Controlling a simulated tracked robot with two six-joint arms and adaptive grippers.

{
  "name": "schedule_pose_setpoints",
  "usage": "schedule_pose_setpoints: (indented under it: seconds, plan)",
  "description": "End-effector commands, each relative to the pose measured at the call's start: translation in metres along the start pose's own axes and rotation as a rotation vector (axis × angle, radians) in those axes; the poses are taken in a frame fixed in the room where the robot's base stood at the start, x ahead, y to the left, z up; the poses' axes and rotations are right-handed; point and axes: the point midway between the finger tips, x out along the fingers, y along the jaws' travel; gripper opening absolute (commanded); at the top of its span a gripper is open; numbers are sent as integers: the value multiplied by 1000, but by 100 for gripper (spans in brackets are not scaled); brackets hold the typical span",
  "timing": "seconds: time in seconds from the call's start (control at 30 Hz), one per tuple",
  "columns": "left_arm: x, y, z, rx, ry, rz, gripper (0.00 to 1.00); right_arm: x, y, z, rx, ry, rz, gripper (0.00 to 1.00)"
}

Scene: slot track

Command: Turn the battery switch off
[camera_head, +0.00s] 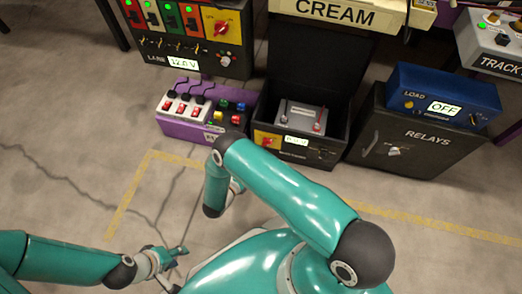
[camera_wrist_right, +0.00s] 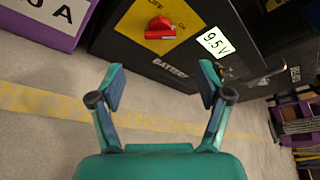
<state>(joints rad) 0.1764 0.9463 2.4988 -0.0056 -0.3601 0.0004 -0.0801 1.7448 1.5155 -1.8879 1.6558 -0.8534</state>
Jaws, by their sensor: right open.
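The battery switch is a red knob (camera_wrist_right: 160,27) on a yellow plate (camera_wrist_right: 137,24), on the front of the black battery box (camera_wrist_right: 190,75). A small display beside it reads 9.5 V (camera_wrist_right: 216,41). In the head view the knob (camera_head: 268,141) shows small at the left of the box front. My right gripper (camera_wrist_right: 162,84) is open and empty, a little short of the box front, with the knob above and between its fingertips in the wrist view. In the head view the right gripper is hidden behind my arm. My left gripper (camera_head: 178,266) appears open and empty, low over the floor.
A purple box with switches (camera_head: 205,115) stands left of the battery box. A black relays cabinet (camera_head: 415,142) with a blue load unit (camera_head: 445,97) stands to the right. A panel with colored switches (camera_head: 195,40) is behind. The floor in front is clear, with yellow tape.

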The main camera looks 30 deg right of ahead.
Motion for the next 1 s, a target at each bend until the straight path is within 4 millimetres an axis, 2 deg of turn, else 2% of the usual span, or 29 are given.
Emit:
schedule_pose_setpoints:
  seconds: [0.03, 0.2, 0.4, 0.6, 0.9, 1.0]
  plan:
    - [6, -2, 0, 0, 0, 0, 40, 14, 1, -3, 2, 5, -5, 77]
    - [15, -5, 0, 0, 0, 0, 40, 50, 1, -3, 3, 3, -5, 77]
    - [23, -8, 0, 0, 0, 0, 40, 82, 1, -2, 3, 2, -2, 77]
    - [26, -9, 0, 0, 0, 0, 40, 95, 0, 0, 1, 0, 0, 77]
    - [25, -9, 0, 0, 0, 0, 40, 97, 0, 0, 1, -1, 1, 77]
    - [25, -9, 0, 0, 0, 0, 40, 96, 0, 0, 1, -1, 1, 60]
